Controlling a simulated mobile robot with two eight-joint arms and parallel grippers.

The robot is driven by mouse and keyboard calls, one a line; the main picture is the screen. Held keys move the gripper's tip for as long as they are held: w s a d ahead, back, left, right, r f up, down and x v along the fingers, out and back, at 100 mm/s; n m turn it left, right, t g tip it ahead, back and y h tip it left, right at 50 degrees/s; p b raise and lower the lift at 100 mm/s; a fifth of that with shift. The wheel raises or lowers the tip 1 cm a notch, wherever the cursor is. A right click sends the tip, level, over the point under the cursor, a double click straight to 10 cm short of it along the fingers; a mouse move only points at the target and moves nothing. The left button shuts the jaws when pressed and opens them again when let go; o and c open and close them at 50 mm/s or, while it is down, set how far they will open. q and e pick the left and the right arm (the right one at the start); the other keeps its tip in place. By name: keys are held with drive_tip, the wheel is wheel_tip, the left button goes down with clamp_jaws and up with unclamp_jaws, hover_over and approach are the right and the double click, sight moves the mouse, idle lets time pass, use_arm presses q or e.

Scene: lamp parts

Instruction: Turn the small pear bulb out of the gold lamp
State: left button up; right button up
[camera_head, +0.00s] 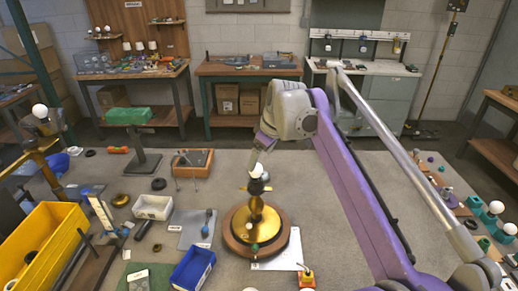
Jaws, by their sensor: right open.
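The gold lamp (256,212) stands upright on a round wooden base with a gold disc, near the middle of the work table. A small white bulb (257,169) sits at its top. My right gripper (256,160) comes down from above, at the bulb. It is open, with its fingers small and partly hidden by the wrist. I cannot tell whether the fingers touch the bulb or are just around it. My left gripper is out of view.
A blue bin (193,268), a white bin (153,207) and a yellow crate (40,245) stand to the left. A wooden tray (193,163) is behind the lamp. White bulbs in teal holders (493,210) line the right edge. The table behind the lamp is mostly clear.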

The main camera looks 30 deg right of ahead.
sight(258, 165)
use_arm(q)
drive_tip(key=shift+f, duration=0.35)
use_arm(e)
drive_tip(key=x, duration=0.8)
drive_tip(key=shift+w, duration=0.15)
drive_tip(key=c, duration=1.2)
drive_tip(key=shift+d+r+n+y+p, duration=0.1)
drive_tip(key=shift+n+y+p, duration=0.35)
drive_tip(key=shift+n, duration=0.95)
drive_tip(key=n+y, duration=0.1)
drive_tip(key=n, duration=0.2)
drive_tip(key=shift+g+p, duration=0.3)
drive_tip(key=shift+p, duration=0.1)
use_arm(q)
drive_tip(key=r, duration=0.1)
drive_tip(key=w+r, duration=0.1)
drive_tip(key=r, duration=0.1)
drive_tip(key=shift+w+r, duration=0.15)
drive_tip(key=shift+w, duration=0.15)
use_arm(e)
drive_tip(key=shift+n+y, duration=0.35)
drive_tip(key=shift+n, duration=0.25)
